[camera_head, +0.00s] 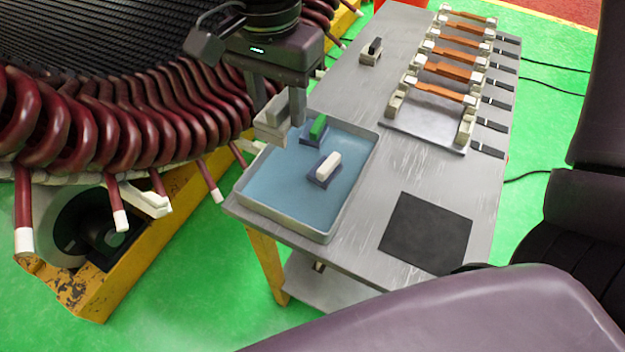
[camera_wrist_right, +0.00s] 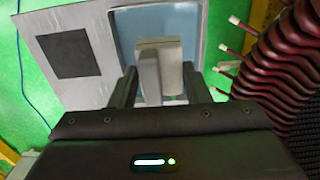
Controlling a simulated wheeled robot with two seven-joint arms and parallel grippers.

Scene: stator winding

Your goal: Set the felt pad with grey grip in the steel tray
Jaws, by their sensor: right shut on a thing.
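My right gripper (camera_head: 283,112) comes down from the top of the head view. It is shut on the felt pad with grey grip (camera_head: 270,129), a pale beige block with a light grey handle. The pad hangs over the back left edge of the steel tray, partly behind the fingers; any gap below it is hard to judge. In the right wrist view the grip (camera_wrist_right: 148,76) is between the two fingers (camera_wrist_right: 163,88). The steel tray (camera_head: 275,187) has a blue floor and low pale walls. My left gripper is not in view.
In the tray stand a pad with a green grip (camera_head: 318,126) and one with a white grip (camera_head: 328,165). The tray's front left floor is clear. A pad with a black grip (camera_head: 374,47), a black mat (camera_head: 428,232) and copper pieces (camera_head: 442,91) are on the table. Red coils (camera_head: 95,130) crowd the left.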

